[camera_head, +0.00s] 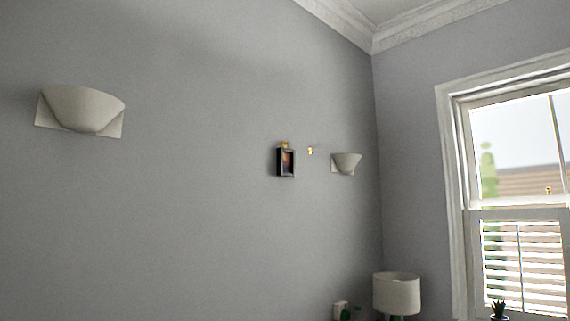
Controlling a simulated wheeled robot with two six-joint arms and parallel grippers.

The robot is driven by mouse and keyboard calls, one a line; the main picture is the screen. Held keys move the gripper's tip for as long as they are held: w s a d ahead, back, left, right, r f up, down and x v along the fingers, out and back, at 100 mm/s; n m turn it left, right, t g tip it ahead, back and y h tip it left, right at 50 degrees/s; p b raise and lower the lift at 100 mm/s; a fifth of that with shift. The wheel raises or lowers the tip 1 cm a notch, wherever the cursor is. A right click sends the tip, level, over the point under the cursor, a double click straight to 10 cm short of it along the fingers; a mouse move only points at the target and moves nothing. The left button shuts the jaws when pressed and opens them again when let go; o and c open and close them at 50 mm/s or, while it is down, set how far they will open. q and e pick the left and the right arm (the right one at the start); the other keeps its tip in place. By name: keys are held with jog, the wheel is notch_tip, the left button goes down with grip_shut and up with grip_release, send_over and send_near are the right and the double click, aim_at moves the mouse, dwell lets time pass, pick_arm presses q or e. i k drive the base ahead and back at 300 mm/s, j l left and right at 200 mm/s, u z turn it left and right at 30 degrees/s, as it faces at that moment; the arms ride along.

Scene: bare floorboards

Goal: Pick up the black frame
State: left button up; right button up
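The black frame (286,162) hangs on the grey wall in the middle of the head view. It is small and far off, with a dark picture that has an orange-brown patch. A small gold hook (284,145) shows at its top edge. Neither of my grippers is in view.
A second gold hook (310,151) is on the wall, right of the frame. White wall lamps hang at the left (82,108) and near the corner (346,163). A table lamp (397,293) stands at the bottom, near a window (520,190). The floor is out of view.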

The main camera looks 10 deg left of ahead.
aim_at(286, 158)
jog(key=i+l+u, duration=0.15)
jog(key=i+l, duration=0.3)
jog(key=i+l+u, duration=0.1)
jog(key=i+l, duration=0.3)
jog(key=l, duration=0.15)
jog(key=i+l+u, duration=0.15)
jog(key=i+l, duration=0.25)
jog(key=l, duration=0.15)
